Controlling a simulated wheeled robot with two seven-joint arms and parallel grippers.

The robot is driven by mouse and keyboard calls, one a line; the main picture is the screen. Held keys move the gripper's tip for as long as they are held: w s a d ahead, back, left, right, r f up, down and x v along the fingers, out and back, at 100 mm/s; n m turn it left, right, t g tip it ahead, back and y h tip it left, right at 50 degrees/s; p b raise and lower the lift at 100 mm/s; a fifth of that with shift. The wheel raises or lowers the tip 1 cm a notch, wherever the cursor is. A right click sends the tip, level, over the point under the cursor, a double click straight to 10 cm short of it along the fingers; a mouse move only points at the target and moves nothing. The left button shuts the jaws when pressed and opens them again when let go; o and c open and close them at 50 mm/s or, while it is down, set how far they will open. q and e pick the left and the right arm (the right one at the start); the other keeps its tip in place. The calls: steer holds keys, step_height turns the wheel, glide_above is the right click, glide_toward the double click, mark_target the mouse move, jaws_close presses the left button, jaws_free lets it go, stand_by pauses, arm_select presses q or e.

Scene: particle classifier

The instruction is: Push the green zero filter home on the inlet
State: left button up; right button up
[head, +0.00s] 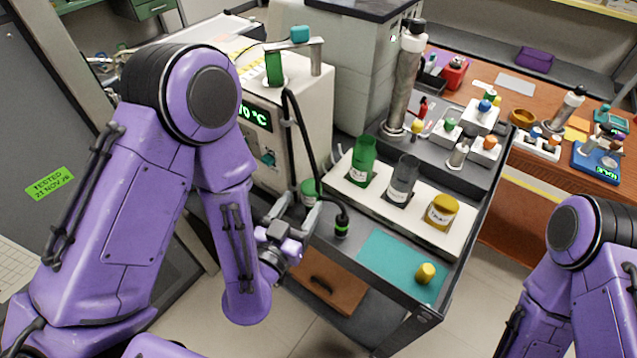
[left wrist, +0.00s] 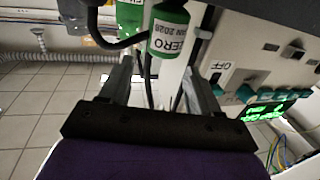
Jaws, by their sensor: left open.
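The green zero filter (left wrist: 170,30), a cylinder with a white "ZERO" label, is beyond the fingertips in the left wrist view. In the head view a green cylinder (head: 308,191) that appears to be this filter is beside the lower front of the beige classifier (head: 312,95). My left gripper (head: 298,208) is close below it and open, and its spread fingers (left wrist: 158,78) show empty space between them in the left wrist view. A pale fitting (left wrist: 203,33) lies beside the filter. I cannot tell how far the filter is on the inlet. My right gripper is out of view.
A black hose (head: 300,125) hangs down the classifier's front and ends near the gripper's right side. To the right, a white rack (head: 408,219) holds green, grey and yellow jars. A teal mat (head: 385,258) with a small yellow cap (head: 426,273) lies on the cart.

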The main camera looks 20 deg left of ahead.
mark_target(315, 179)
arm_select(q)
steer(key=shift+w+r+b, duration=0.1)
steer(key=shift+w+b, duration=0.35)
steer(key=shift+b, duration=0.45)
steer(key=shift+w+d+r+p, duration=0.15)
steer(key=shift+w+r+p, duration=0.2)
steer(key=shift+w+p, duration=0.3)
steer(key=w+p, duration=0.1)
steer(key=w, duration=0.1)
steer(key=w+f+p, duration=0.1)
steer(key=w, duration=0.2)
steer(key=shift+w+d+f+p, duration=0.1)
steer(key=shift+w+d+p, duration=0.05)
steer(key=shift+w+p, duration=0.2)
steer(key=shift+w+f, duration=0.1)
steer(key=shift+w, duration=0.3)
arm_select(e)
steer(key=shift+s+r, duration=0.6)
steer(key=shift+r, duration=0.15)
arm_select(q)
steer(key=shift+f, duration=0.1)
steer(key=shift+c, duration=0.4)
steer(key=c, duration=0.7)
